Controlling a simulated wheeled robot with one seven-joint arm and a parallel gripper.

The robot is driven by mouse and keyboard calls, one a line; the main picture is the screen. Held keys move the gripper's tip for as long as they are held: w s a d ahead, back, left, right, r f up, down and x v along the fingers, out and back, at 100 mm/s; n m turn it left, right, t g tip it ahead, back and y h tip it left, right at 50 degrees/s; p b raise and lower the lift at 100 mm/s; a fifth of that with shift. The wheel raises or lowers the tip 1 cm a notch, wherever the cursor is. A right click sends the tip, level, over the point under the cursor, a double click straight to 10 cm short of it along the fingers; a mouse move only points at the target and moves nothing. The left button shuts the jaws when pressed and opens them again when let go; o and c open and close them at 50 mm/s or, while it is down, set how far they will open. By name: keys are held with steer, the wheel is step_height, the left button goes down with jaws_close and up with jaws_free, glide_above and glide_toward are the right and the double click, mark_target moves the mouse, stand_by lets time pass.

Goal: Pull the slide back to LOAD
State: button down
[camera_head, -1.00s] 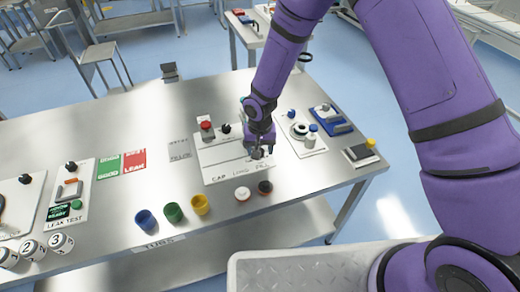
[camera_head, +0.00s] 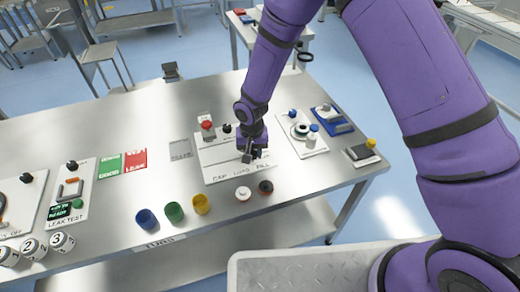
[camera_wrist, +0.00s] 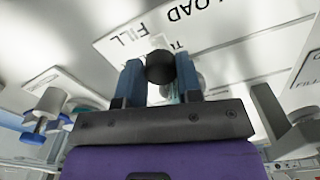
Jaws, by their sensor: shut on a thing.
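The white slide plate (camera_head: 222,164) lies on the steel table, with CAP, LOAD and FILL printed along its near edge. My gripper (camera_head: 252,154) is over this plate, above the span between LOAD and FILL. In the wrist view my gripper (camera_wrist: 160,82) has its two blue-grey fingers on either side of a black round knob (camera_wrist: 160,66) and is shut on it. The LOAD and FILL lettering (camera_wrist: 134,38) shows beyond the knob. My gripper hides most of the slide in the head view.
A red button (camera_head: 207,125) and a black knob (camera_head: 227,128) stand at the plate's back edge. White and dark round pieces (camera_head: 243,193) sit just in front. Yellow, green and blue cups (camera_head: 201,204) stand front left. A white fixture plate (camera_head: 300,138) lies to the right.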

steer(key=a, duration=0.2)
steer(key=s+a, duration=0.1)
steer(key=a, duration=0.1)
steer(key=shift+s+a, duration=0.15)
steer(key=shift+a, duration=0.15)
steer(key=c, duration=0.8)
jaws_free()
steer(key=shift+r, duration=0.1)
step_height(320, 180, up, 11)
steer(key=shift+f, duration=0.2)
